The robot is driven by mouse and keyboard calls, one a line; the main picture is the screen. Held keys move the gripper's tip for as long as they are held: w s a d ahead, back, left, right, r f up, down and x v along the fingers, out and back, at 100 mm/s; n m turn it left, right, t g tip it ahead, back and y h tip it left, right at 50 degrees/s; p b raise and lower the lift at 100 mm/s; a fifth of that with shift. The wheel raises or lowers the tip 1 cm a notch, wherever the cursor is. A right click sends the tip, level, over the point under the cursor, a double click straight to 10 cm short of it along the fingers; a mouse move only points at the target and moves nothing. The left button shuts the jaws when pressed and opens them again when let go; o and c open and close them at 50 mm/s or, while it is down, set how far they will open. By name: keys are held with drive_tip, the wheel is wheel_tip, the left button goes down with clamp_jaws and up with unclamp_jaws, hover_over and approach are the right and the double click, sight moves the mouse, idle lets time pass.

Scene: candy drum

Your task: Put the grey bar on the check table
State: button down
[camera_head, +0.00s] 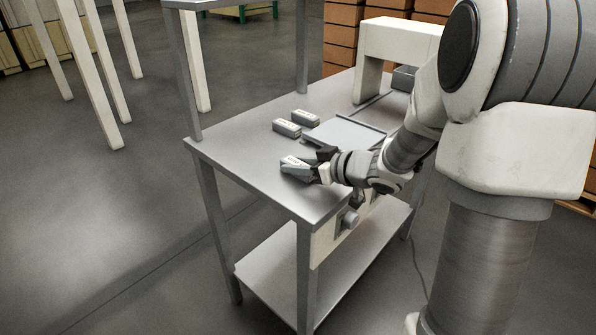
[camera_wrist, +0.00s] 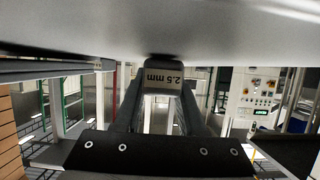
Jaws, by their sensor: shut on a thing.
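A grey bar (camera_head: 296,164) with a pale label on top is between the fingers of my gripper (camera_head: 322,165). In the wrist view the bar (camera_wrist: 161,82) shows its end marked "2.5 mm" between the two dark fingers. My gripper is shut on it, low over the left front part of the metal table (camera_head: 243,147). The bar is close to the table top; I cannot tell whether it touches. Two similar bars, one nearer (camera_head: 287,128) and one farther (camera_head: 305,117), lie on the table behind it. I cannot tell which table is the check table.
A flat grey tray or plate (camera_head: 345,133) lies just right of the two bars. A white arch (camera_head: 401,45) stands at the table's far end. Metal posts (camera_head: 181,75) rise from the table's edges. A knob (camera_head: 349,218) is on its front. The table's left corner is bare.

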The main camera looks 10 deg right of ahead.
drive_tip(key=shift+f, duration=0.15)
drive_tip(key=c, duration=0.5)
unclamp_jaws()
drive_tip(key=shift+r, duration=0.3)
drive_tip(key=p+v, duration=0.4)
drive_tip(key=v, duration=0.6)
drive_tip(key=shift+s+d, duration=0.25)
drive_tip(key=shift+s, duration=0.1)
drive_tip(key=shift+s+d+r, duration=0.15)
drive_tip(key=shift+s+d, duration=0.15)
drive_tip(key=shift+s, duration=0.15)
